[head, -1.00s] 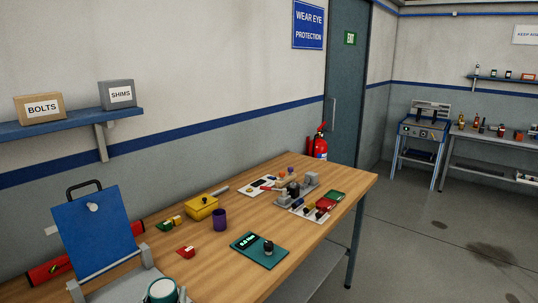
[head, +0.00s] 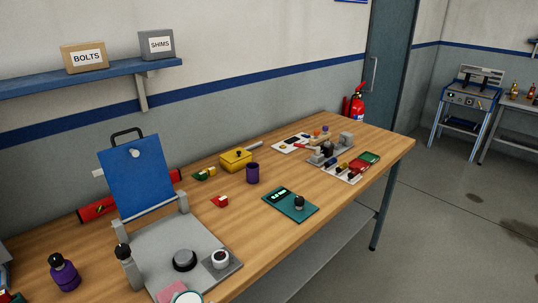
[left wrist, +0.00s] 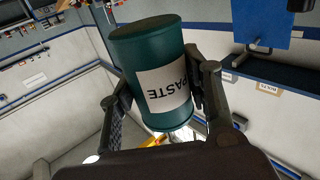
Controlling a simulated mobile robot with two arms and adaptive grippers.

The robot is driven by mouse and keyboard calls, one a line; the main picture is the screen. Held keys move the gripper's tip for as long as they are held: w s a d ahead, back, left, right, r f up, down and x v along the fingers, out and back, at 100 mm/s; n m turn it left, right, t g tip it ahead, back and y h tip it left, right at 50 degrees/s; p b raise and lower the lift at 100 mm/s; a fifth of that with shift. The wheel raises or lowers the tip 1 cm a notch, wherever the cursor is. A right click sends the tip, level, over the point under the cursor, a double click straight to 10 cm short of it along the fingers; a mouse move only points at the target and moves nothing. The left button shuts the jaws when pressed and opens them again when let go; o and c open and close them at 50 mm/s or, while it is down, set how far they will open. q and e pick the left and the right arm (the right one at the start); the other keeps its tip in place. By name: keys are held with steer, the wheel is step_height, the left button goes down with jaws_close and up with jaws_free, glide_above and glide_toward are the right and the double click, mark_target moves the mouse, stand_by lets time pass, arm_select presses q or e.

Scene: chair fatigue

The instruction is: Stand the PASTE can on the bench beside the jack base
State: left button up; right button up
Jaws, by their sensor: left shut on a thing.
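My left gripper (left wrist: 157,92) is shut on the dark green PASTE can (left wrist: 150,65) in the left wrist view, with a finger on each side. The white PASTE label shows upside down, as does the room there, so the can looks roughly upright. A grey base plate with posts, which looks like the jack base (head: 165,241), lies on the bench (head: 280,235) at lower left in the head view. A teal-rimmed round thing (head: 188,297) is cut off at the bottom edge; I cannot tell what it is. My right gripper is not in view.
A purple bottle (head: 63,272) stands left. A teal scale (head: 290,205) lies right. Bare wood shows between plate and scale.

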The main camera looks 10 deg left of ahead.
arm_select(q)
steer(key=w+d+r+m+g+h, duration=0.2)
steer(key=w+d+m+g+h, duration=0.2)
steer(key=d+h, duration=0.4)
steer(key=w+d+r+m+g+h, duration=0.3)
steer(key=w+d+m+g+h, duration=0.1)
steer(key=d+m+h, duration=0.4)
steer(key=shift+d+m+g, duration=0.3)
steer(key=shift+d+g, duration=0.15)
steer(key=shift+g, duration=0.45)
steer(key=shift+g, duration=0.3)
steer(key=shift+s+a+m+g+h, duration=0.15)
steer(key=shift+a+m+g+h, duration=0.3)
steer(key=shift+m+g, duration=0.45)
steer(key=shift+s+a+m+g+h, duration=0.2)
steer(key=shift+a+m+g, duration=0.4)
steer(key=shift+g, duration=0.65)
steer(key=shift+s+a+m+g+h, duration=0.15)
steer(key=shift+a+m+g+h, duration=0.25)
steer(key=shift+m+g, duration=0.55)
